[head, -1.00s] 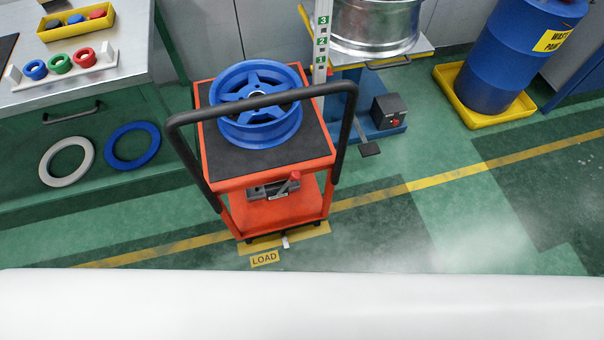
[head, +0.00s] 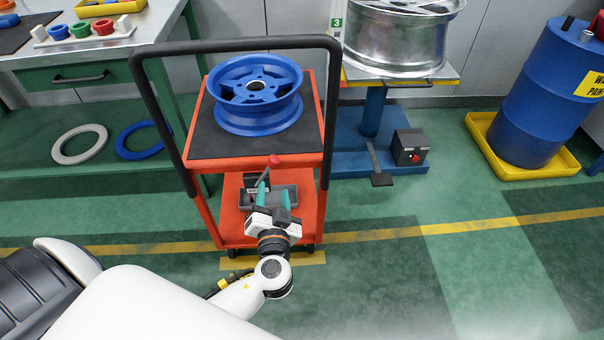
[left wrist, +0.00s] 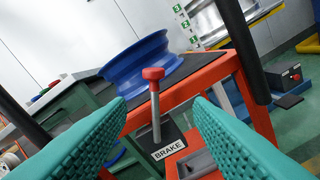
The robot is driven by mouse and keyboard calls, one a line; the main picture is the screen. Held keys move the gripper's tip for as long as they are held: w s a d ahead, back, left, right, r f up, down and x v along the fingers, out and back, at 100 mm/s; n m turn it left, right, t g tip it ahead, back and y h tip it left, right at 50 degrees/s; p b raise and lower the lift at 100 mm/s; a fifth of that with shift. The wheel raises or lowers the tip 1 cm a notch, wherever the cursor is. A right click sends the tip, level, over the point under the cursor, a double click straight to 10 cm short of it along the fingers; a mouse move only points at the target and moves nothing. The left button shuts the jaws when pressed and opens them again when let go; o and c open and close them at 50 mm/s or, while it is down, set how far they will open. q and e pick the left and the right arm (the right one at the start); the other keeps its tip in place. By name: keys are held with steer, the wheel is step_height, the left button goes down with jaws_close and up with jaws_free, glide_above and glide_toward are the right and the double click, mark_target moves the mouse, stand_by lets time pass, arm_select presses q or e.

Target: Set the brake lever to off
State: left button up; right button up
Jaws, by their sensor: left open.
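The brake lever is a grey rod with a red knob (left wrist: 153,74), standing from a plate marked BRAKE (left wrist: 169,149) on the red cart. My left gripper (head: 274,192) is at the front of the cart, just below the knob. In the left wrist view its teal fingers (left wrist: 160,118) are apart, with the lever showing between them and nothing gripped. My right gripper is not in view.
A blue wheel (head: 255,94) lies on the cart's black top mat (head: 212,140). A black push handle (head: 240,45) arches over the cart. A blue stand (head: 345,160) with a silver rim (head: 398,40) is at right. Floor at the front right is clear.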

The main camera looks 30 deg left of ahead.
mark_target(274, 156)
arm_select(q)
steer(key=r+x, duration=0.2)
steer(key=x, duration=0.9)
steer(key=shift+w, duration=0.45)
steer(key=shift+r, duration=0.1)
jaws_close()
